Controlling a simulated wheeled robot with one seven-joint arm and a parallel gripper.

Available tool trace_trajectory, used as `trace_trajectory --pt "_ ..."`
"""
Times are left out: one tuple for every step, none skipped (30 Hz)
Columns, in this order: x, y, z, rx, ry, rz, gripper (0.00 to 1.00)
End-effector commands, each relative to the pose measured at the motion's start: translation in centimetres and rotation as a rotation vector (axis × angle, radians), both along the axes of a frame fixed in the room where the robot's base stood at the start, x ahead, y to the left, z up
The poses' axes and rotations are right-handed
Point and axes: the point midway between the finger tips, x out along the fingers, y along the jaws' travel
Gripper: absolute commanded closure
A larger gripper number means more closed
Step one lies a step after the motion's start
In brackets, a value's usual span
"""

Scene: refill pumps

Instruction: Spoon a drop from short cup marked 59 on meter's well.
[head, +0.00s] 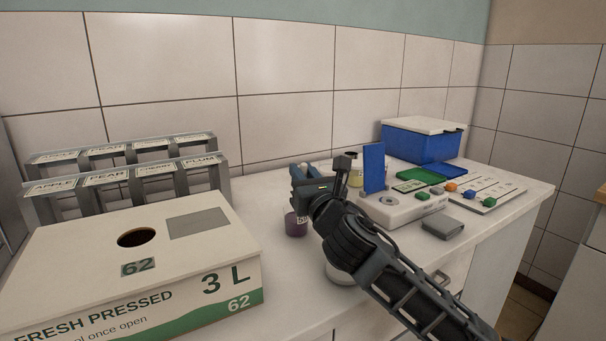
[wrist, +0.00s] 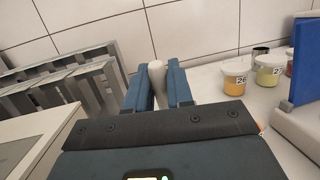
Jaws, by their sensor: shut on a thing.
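My gripper (head: 308,178) is raised over the counter, and its blue fingers also show in the wrist view (wrist: 157,92). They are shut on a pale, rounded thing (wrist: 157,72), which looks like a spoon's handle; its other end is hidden. A short purple cup (head: 296,225) stands on the counter just below my gripper. Its label starts with 5, and the rest is hidden by my arm. The white meter (head: 408,212) stands to the right, with a round grey well (head: 388,201) on top, a green display and an upright blue panel (head: 374,167).
A large juice box (head: 190,265) marked 62 and grey dispenser racks (head: 155,172) fill the left. Cups marked 26 (wrist: 236,75) and 2-something (wrist: 268,70) stand behind my gripper. A blue bin (head: 415,145), a button board (head: 487,191) and a grey block (head: 442,227) lie right.

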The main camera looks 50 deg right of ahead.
Motion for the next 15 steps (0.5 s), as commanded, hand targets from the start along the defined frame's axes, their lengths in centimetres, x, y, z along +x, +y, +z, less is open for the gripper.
trace_trajectory --pt "0.0 0.0 0.2 0.0 0.0 0.0 1.0" --pt "0.0 0.0 0.4 0.0 -0.001 0.0 1.0" --pt "0.0 0.0 0.6 0.0 -0.001 0.0 1.0" --pt "0.0 0.0 0.8 -0.001 -0.001 0.001 1.0" --pt "0.0 0.0 1.0 -0.001 -0.001 0.001 1.0" --pt "0.0 0.0 1.3 -0.001 -0.001 0.001 1.0" --pt "0.0 0.0 1.6 0.0 -0.001 0.0 1.0" --pt "0.0 0.0 1.8 0.0 -0.001 0.0 1.0" --pt "0.0 0.0 2.1 0.0 -0.001 0.0 1.0" --pt "0.0 0.0 2.3 0.0 0.0 0.0 1.0" --pt "0.0 0.0 2.5 0.0 0.0 0.0 1.0" --pt "0.0 0.0 2.8 0.0 0.0 0.0 1.0" --pt "0.0 0.0 3.0 0.0 0.0 0.0 1.0" --pt "0.0 0.0 3.3 0.0 0.0 0.0 1.0" --pt "0.0 0.0 3.6 0.0 -0.001 0.0 1.0"
